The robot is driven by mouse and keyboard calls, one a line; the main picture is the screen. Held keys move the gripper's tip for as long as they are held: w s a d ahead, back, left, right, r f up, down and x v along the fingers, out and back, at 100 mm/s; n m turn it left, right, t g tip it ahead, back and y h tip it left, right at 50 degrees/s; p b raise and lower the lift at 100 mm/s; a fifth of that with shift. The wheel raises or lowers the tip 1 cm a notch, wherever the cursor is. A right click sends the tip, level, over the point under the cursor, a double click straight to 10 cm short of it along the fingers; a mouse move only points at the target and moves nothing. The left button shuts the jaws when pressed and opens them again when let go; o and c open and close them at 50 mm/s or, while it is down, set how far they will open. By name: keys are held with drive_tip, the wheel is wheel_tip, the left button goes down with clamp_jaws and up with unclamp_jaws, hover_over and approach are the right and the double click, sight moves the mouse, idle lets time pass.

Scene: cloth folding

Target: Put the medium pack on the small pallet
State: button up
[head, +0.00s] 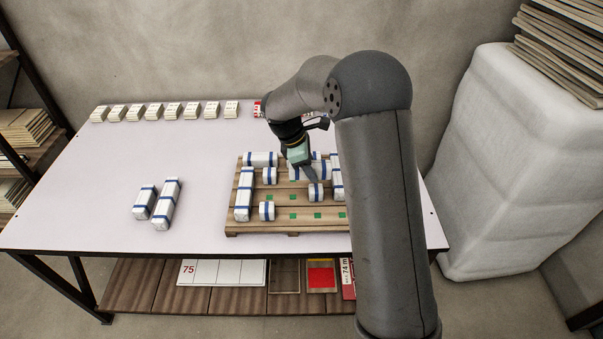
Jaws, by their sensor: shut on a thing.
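The wooden pallet (275,225) lies on the right part of the table, with green squares on its bare slats. Several white packs with blue bands lie on it, including a long one (244,195) along its left edge and small ones (267,211) inward. My gripper (314,181) points down over the pallet, shut on a short white pack (316,193) at its fingertips. I cannot tell whether this pack touches the slats. A medium-length pack (145,202) and a longer pack (166,204) lie side by side on the table's left. My arm hides the pallet's right side.
A row of small white labelled blocks (163,111) stands along the table's back edge. The table top (190,150) is clear between the loose packs and the pallet. A tall wrapped stack (500,170) stands to the right, and a shelf (35,155) at the left.

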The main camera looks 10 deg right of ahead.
drive_tip(key=w+f, duration=0.3)
drive_tip(key=w+f+p, duration=0.1)
drive_tip(key=w+f, duration=0.2)
drive_tip(key=w, duration=0.1)
drive_tip(key=shift+w+f, duration=0.15)
drive_tip(key=shift+w, duration=0.1)
drive_tip(key=shift+w+f+p, duration=0.35)
drive_tip(key=shift+w+f, duration=0.25)
drive_tip(key=shift+f, duration=1.55)
drive_tip(key=shift+f, duration=0.1)
drive_tip(key=o, duration=1)
